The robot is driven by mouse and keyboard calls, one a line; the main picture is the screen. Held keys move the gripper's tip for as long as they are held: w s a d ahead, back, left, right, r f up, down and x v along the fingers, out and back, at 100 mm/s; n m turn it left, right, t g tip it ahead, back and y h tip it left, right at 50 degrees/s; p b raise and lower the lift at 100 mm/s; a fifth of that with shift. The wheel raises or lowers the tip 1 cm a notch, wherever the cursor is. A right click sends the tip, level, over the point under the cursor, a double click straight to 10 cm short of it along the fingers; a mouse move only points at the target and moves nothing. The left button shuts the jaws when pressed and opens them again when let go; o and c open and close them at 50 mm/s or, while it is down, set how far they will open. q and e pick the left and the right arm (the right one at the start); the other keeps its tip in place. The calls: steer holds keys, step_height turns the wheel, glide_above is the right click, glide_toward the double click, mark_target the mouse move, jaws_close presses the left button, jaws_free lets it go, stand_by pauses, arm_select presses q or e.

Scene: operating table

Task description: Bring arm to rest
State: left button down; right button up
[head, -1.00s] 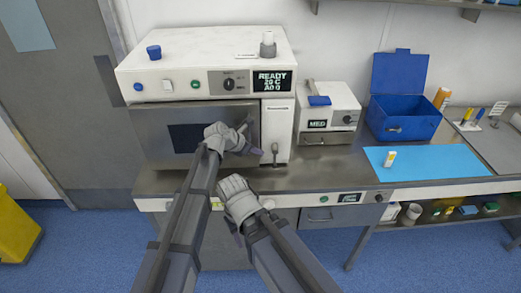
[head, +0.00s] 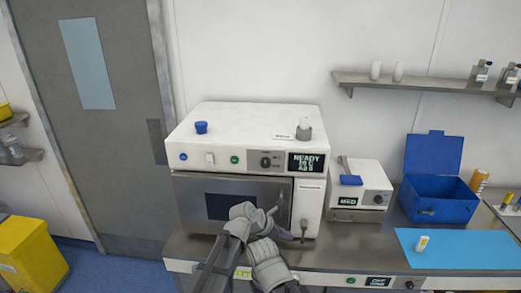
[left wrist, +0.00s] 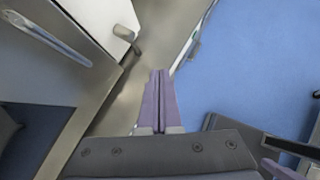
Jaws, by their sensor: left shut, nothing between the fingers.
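My left gripper (head: 284,234) is in front of the steel door of the white autoclave (head: 245,120) in the head view. Its purple fingers point right, and in the left wrist view (left wrist: 158,90) they lie together with nothing between them. The grey hand of my right arm (head: 268,265) is just below and beside it at the bench's front edge; its fingers are not clear. The autoclave door is shut and its display reads READY.
The steel bench (head: 340,240) runs right with a small white device (head: 375,185), an open blue box (head: 437,205) and a blue mat (head: 460,250) bearing a small yellow-and-white vial (head: 422,244). Blue floor (left wrist: 250,70) is free in front of the bench. A yellow bin (head: 30,255) stands left.

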arm_select(q)
steer(key=s+a+f+m+g+y, duration=0.1)
steer(key=s+a+f+m+y, duration=0.1)
steer(key=s+a+m, duration=0.6)
steer(key=s+a+f+m+g+y, duration=0.1)
steer(key=a+f+m+y, duration=0.15)
steer(key=a+m, duration=0.7)
steer(key=s+a+f+m+g+y, duration=0.1)
steer(key=s+a+m+y, duration=0.3)
steer(key=a, duration=0.8)
steer(key=s+d+f+m+g+b, duration=0.1)
steer(key=s+d+f+m+b, duration=0.4)
steer(key=d, duration=0.5)
step_height(320, 180, down, 2)
steer(key=shift+s+d+f+b, duration=0.1)
steer(key=shift+s+d+b, duration=0.15)
steer(key=shift+s+b, duration=0.8)
steer(key=shift+s, duration=0.1)
